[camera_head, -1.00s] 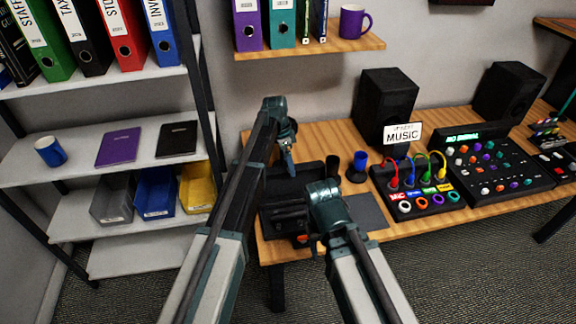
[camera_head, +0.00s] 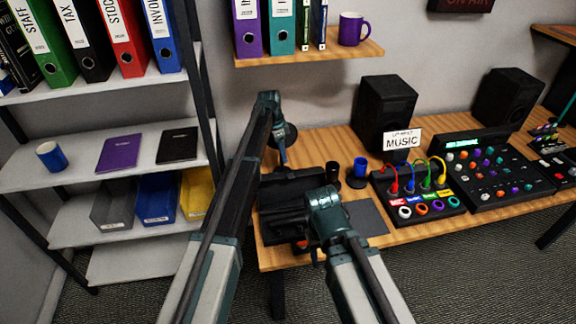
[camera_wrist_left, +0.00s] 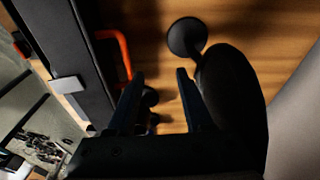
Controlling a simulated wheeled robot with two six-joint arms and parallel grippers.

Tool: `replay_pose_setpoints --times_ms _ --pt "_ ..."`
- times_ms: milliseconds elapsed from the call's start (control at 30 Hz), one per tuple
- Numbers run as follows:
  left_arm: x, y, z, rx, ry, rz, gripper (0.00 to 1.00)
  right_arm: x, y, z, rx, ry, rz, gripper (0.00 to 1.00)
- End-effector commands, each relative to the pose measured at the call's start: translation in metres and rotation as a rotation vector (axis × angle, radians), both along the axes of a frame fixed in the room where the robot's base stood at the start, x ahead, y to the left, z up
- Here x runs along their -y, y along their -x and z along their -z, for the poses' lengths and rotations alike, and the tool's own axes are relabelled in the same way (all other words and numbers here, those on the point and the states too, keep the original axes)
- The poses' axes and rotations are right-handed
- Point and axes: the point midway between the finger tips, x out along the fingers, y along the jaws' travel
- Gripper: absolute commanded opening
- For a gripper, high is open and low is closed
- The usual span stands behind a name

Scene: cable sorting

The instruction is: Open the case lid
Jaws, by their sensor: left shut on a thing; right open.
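The black case (camera_head: 272,228) sits at the table's left end, its lid (camera_head: 285,189) raised at the back. In the left wrist view, a dark case part (camera_wrist_left: 62,50) with a silver latch (camera_wrist_left: 67,85) and an orange handle (camera_wrist_left: 118,52) lies left of the fingers.
A dark round-based object (camera_head: 285,133) stands behind the left gripper. A blue-topped item (camera_head: 359,168) and a cable box (camera_head: 420,195) with coloured plugs stand to the right. A dark flat pad (camera_head: 368,217) lies between case and box. A speaker (camera_head: 384,112) stands behind.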

Motion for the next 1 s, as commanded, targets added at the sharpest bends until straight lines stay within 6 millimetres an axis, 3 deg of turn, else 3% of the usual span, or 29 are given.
replay_pose_setpoints --times_ms 533,933,1000 --pt "-0.005 -0.027 0.006 -0.010 0.006 0.005 0.45 0.000 -0.001 0.006 0.001 0.000 0.000 0.50" --pt "-0.006 -0.026 0.006 -0.011 0.006 0.005 0.45 0.000 -0.001 0.006 0.001 0.000 0.000 0.50" --pt "-0.006 -0.026 0.005 -0.011 0.006 0.004 0.32 0.000 -0.001 0.006 0.001 0.000 0.000 0.50"
